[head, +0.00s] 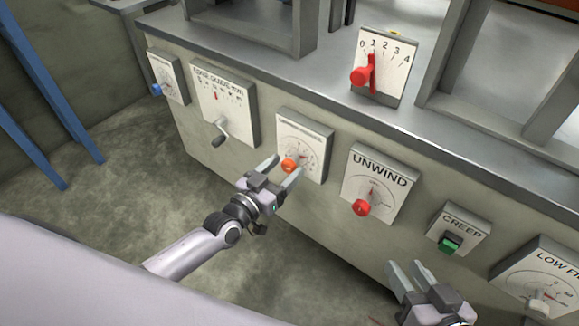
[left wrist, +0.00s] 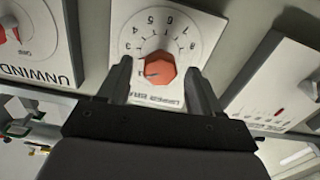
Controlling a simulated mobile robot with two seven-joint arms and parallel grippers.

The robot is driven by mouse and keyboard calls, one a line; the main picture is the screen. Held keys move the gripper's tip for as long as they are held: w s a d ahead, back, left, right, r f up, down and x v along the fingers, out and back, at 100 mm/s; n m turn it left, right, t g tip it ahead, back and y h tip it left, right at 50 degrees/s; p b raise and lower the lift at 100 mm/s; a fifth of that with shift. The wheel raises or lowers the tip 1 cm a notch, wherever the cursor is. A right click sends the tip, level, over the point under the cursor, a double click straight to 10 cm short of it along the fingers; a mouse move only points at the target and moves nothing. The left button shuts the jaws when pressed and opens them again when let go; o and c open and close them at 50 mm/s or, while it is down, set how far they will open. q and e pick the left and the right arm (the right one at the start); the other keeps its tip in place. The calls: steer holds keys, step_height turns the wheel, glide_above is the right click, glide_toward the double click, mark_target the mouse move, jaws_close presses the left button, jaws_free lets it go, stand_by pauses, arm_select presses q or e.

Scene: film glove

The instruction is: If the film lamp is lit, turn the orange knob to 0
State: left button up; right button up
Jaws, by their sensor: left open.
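The orange knob (head: 289,165) sits on a white numbered dial plate (head: 312,136) on the front of the machine. My left gripper (head: 282,171) is open, with its fingers on either side of the knob. In the left wrist view the knob (left wrist: 160,69) lies between the two fingertips (left wrist: 157,71), with a gap showing on each side. The dial numbers appear upside down there, and the knob's exact setting is hard to read. My right gripper (head: 412,272) is low at the right, away from the knob. I cannot identify a film lamp in these views.
A red-knobbed UNWIND dial (head: 380,183) is right of the orange knob. A lever plate (head: 226,103) is to its left. A green CREEP button (head: 450,242) and a red lever on a 0–4 scale (head: 365,74) are further right.

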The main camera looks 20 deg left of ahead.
arm_select(q)
steer(key=shift+x, duration=1.3)
arm_select(e)
steer(key=shift+w+a+f, duration=0.1)
steer(key=shift+a, duration=0.25)
arm_select(q)
steer(key=c, duration=1)
